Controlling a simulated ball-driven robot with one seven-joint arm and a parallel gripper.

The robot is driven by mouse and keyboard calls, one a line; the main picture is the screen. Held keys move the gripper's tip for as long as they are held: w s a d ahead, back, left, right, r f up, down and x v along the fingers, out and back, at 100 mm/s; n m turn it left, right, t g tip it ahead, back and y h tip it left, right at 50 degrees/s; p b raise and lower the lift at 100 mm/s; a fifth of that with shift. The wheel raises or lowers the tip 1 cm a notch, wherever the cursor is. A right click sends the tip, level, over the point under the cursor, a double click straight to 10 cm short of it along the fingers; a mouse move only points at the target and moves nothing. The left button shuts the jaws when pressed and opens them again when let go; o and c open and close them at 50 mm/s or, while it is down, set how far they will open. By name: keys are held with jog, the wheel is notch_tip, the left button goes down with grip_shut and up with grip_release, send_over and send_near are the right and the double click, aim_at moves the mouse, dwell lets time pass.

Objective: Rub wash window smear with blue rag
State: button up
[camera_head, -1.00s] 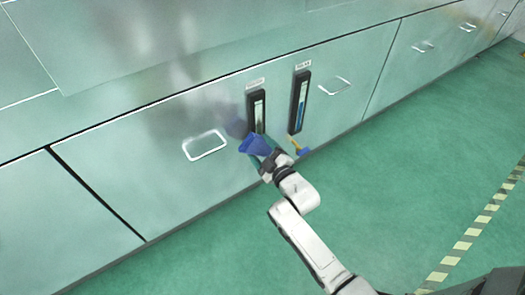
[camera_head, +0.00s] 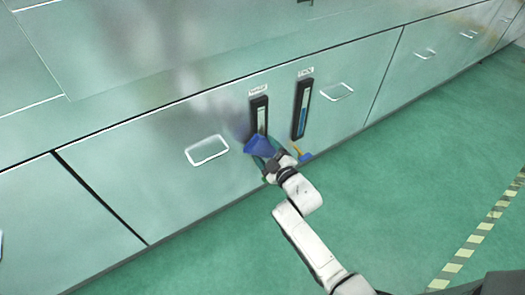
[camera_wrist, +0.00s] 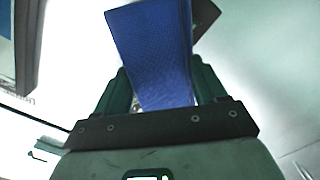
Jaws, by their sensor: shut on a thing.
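A blue rag (camera_head: 259,146) is held in my gripper (camera_head: 268,160), close to the lower end of the left dark-framed window strip (camera_head: 259,117) on the green cabinet front. In the wrist view the rag (camera_wrist: 155,50) fans out from between the two green fingers of my gripper (camera_wrist: 165,95). The strip labelled with small white text above it shows a pale inside. I cannot make out a smear on it. Whether the rag touches the panel cannot be told.
A second dark-framed strip (camera_head: 301,109) with a blue inside is to the right. White-rimmed handles (camera_head: 207,150) and (camera_head: 336,92) sit on either side. A blue and orange item (camera_head: 302,154) shows right of my gripper. Green floor (camera_head: 400,190) is open, with a striped line (camera_head: 470,245) at right.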

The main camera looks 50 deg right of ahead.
jog(key=shift+s+d+p, duration=0.2)
jog(key=shift+d+p, duration=0.3)
jog(key=shift+d, duration=0.1)
jog(key=shift+s+d+p, duration=0.2)
jog(key=shift+d+p, duration=0.25)
jog(key=shift+d, duration=0.15)
jog(key=a+r, duration=0.2)
jog(key=shift+w+r, duration=0.4)
jog(key=shift+a+b, duration=0.15)
jog(key=shift+b, duration=0.65)
jog(key=shift+w+a+b, duration=0.1)
jog(key=shift+b, duration=0.25)
